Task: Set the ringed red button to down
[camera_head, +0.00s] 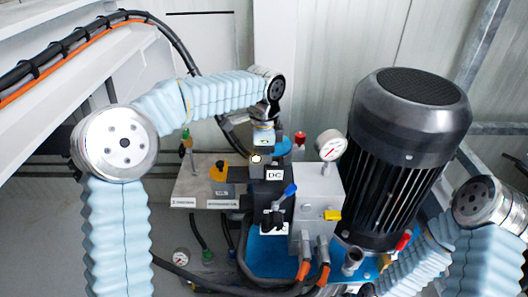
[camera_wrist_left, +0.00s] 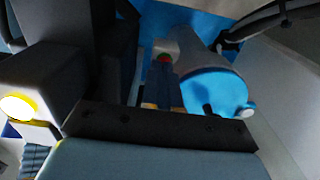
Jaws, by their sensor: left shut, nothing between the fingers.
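A small red button (camera_wrist_left: 163,57) with a pale and green edge shows in the left wrist view, just beyond my left fingertips, which partly hide it. I cannot tell whether they touch it. My left gripper (camera_wrist_left: 164,70) is shut with nothing between its fingers. In the head view my left gripper (camera_head: 263,140) points down over the pump block, and its fingertips are hard to make out. I cannot pick out the red button for sure in the head view. My right arm comes in at the lower right, and its gripper is not in view.
A large black motor (camera_head: 400,165) stands right of the pump block. A pressure gauge (camera_head: 330,146), a red knob (camera_head: 300,138) and a blue-handled valve (camera_head: 289,190) stand close by. Orange-ended hoses (camera_head: 303,270) leave the front. A pale, yellow-edged fitting (camera_wrist_left: 18,106) is left in the wrist view.

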